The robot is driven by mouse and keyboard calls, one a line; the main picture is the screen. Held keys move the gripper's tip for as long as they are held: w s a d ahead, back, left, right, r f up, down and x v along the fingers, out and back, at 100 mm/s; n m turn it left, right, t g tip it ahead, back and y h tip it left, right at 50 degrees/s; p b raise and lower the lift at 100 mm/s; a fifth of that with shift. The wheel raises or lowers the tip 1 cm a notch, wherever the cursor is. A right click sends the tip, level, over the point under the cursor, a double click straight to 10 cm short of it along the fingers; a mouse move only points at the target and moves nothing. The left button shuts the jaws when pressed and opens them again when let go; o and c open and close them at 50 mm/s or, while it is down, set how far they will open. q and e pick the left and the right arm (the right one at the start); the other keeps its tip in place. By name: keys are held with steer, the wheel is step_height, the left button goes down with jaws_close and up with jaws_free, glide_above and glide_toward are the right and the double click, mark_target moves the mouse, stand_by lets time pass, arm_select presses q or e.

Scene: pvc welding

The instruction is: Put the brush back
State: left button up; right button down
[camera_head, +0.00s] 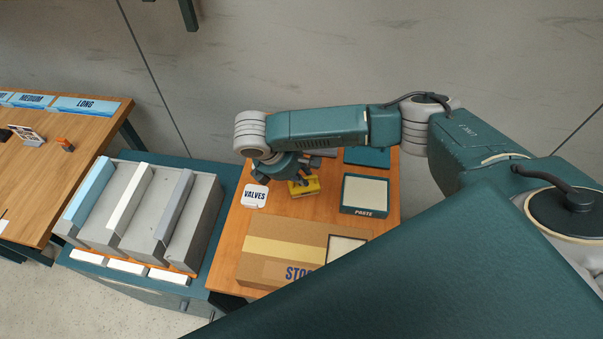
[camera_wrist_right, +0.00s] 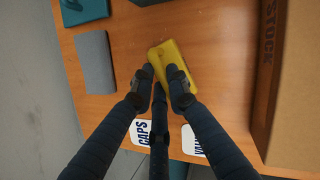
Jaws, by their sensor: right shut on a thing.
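A yellow block-shaped thing, apparently the brush (camera_head: 309,188), is on or just above the wooden table among the containers. In the right wrist view the brush (camera_wrist_right: 178,62) lies at the fingertips, its near end between them. My right gripper (camera_head: 300,181) points down at it from the arm's end. In the right wrist view its three dark fingers (camera_wrist_right: 160,76) are closed in on the near end. The gripper hides part of the brush in the head view, and bristles cannot be made out. My left gripper is not in view.
A cardboard stock box (camera_head: 262,232) stands at the table's front. A parts tray (camera_head: 364,211) is to the right, a valves label (camera_head: 255,196) to the left. A grey pad (camera_wrist_right: 95,62) lies near the brush. A grey rack (camera_head: 150,200) stands further left.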

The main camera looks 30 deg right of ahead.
steer(key=shift+f, duration=0.15)
steer(key=c, duration=1.7)
jaws_free()
steer(key=shift+f, duration=0.1)
steer(key=shift+b+v, duration=0.5)
steer(key=shift+v, duration=5.7)
steer(key=shift+s+f, duration=0.1)
